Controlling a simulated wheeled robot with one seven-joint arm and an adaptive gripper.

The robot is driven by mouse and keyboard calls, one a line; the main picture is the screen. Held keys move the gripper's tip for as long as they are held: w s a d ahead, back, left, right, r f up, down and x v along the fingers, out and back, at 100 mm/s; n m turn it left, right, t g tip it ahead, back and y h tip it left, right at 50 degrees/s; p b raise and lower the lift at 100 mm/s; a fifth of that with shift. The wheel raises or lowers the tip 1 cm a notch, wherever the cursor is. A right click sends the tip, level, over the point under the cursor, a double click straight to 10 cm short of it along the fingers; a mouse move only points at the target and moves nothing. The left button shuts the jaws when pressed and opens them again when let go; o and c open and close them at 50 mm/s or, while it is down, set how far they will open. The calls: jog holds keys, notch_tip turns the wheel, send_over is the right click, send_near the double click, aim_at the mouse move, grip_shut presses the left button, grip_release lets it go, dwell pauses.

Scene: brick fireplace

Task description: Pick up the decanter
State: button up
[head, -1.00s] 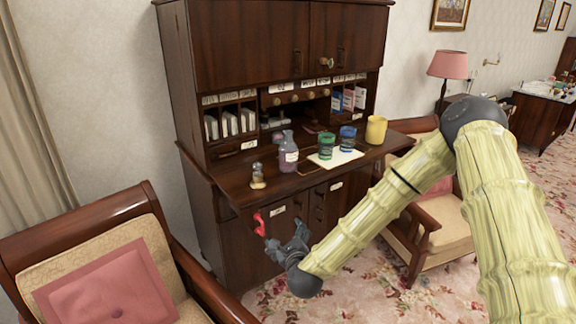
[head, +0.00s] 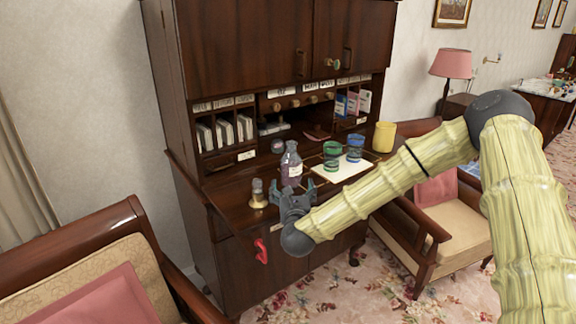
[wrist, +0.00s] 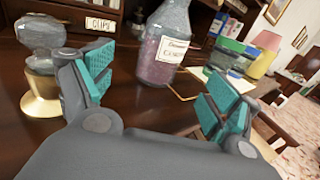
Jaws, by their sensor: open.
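The decanter (head: 291,165) is a glass bottle with purplish contents and a white label, upright on the desk's fold-down surface. In the wrist view the decanter (wrist: 165,50) stands ahead, between and beyond the teal-padded fingers, apart from them. My gripper (head: 290,194) is open and empty at the desk's front edge, just in front of the decanter. It also shows at the bottom of the wrist view (wrist: 160,95). The lower part of the decanter is partly hidden behind my gripper in the head view.
A small brass-based glass item (head: 257,195) stands close left of my gripper. Right of the decanter, a green-banded glass (head: 332,156) and a blue-banded glass (head: 355,148) stand by a white board (head: 345,172), with a yellow cup (head: 384,137) beyond. Cubbyholes back the desk (head: 225,195).

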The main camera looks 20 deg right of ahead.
aim_at(292, 175)
jog(key=p+x, duration=0.1)
jog(key=x, duration=0.4)
jog(key=shift+d+r+p, duration=0.1)
jog(key=shift+r+p, duration=0.05)
jog(key=shift+p, duration=0.25)
jog(key=shift+w, duration=0.25)
jog(key=shift+w+d+p, duration=0.2)
jog(key=shift+w+p, duration=0.1)
jog(key=shift+p, duration=0.15)
jog(key=p+x, duration=0.2)
jog(key=x, duration=0.1)
jog(key=shift+w, duration=0.35)
jog(key=shift+w+d+f+p, duration=0.2)
jog(key=shift+w+p, duration=0.1)
jog(key=shift+w, duration=0.05)
jog(key=c, duration=1.6)
jog(key=shift+c, duration=0.2)
jog(key=shift+r, duration=0.1)
